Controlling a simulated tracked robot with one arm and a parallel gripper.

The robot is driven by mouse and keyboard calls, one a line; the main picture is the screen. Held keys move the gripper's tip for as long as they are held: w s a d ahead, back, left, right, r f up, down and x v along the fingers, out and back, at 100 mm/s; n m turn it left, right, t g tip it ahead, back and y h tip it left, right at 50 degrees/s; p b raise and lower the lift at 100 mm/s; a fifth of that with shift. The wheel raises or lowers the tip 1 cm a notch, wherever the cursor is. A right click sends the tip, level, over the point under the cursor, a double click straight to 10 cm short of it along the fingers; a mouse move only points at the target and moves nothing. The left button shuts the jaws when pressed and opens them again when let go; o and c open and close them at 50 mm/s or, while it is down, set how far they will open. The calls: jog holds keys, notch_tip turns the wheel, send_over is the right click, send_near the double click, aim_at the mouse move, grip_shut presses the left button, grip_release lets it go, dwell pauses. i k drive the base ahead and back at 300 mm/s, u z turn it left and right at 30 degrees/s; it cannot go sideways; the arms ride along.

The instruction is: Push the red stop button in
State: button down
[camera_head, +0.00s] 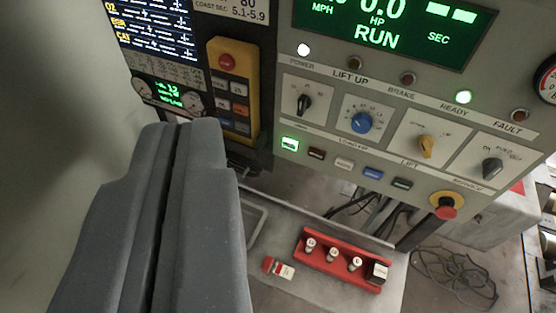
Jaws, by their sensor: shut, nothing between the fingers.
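The red stop button (445,209) is a red mushroom head on a yellow round base at the lower right of the grey control panel (330,110). A second red button (227,61) sits at the top of a yellow handheld box at the left. My gripper (182,122) fills the lower left, its two grey fingers shut together with only a thin dark seam between them and nothing held.
The panel carries a blue knob (362,122), a yellow selector (426,146), black selectors and a row of small push buttons. Below are a red tray (318,266) with several small parts, a red and white box (278,268) and coiled black cables (455,275).

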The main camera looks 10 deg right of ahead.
aim_at(446, 211)
jog(key=z, duration=1.05)
jog(key=k, duration=0.25)
jog(key=z, duration=0.1)
